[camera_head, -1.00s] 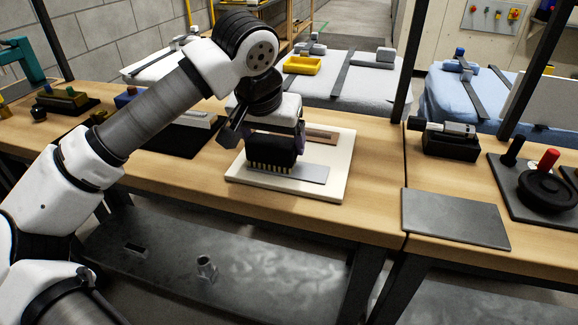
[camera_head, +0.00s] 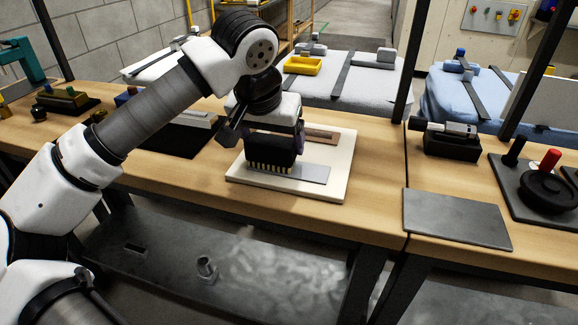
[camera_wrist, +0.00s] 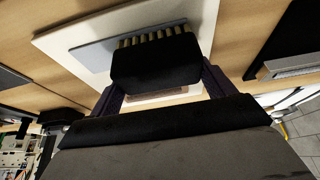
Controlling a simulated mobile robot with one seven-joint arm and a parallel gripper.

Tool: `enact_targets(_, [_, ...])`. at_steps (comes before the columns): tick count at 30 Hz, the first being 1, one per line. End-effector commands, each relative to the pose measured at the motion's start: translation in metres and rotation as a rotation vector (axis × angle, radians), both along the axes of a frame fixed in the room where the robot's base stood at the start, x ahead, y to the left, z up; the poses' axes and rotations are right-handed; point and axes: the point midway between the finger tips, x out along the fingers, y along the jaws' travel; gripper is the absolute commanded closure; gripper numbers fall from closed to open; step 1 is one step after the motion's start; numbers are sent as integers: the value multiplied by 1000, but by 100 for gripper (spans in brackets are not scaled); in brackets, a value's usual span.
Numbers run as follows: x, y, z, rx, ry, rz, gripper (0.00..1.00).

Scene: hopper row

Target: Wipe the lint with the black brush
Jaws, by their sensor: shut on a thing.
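The black brush (camera_head: 270,149) has a black block and pale bristles along its lower edge. My gripper (camera_head: 268,138) is shut on the brush and holds it bristles down over the left part of a grey plate (camera_head: 312,174) on a cream board (camera_head: 337,178). The brush also shows between the fingers in the wrist view (camera_wrist: 157,66), with its bristles at the edge over the grey plate (camera_wrist: 95,50). I cannot tell whether the bristles touch the plate. No lint can be made out; the brush hides part of the plate.
A brown strip (camera_head: 320,134) lies on the board behind the brush. A black mat (camera_head: 180,138) is to the left. A dark grey plate (camera_head: 455,218), a black block with a metal cylinder (camera_head: 452,143) and a handwheel (camera_head: 547,188) are to the right.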

Motion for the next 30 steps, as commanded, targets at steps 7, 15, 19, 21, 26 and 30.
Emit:
enact_targets(7, [0,1,1,2,1,2,44])
enact_targets(15, [2,5,-1,-1,-1,2,44])
enact_targets(19, [4,11,-2,-1,0,2,44])
enact_targets(21, [4,11,-2,0,0,1,44])
enact_targets(26, [4,11,-2,1,1,1,44])
enact_targets(30, [4,11,7,1,0,1,44])
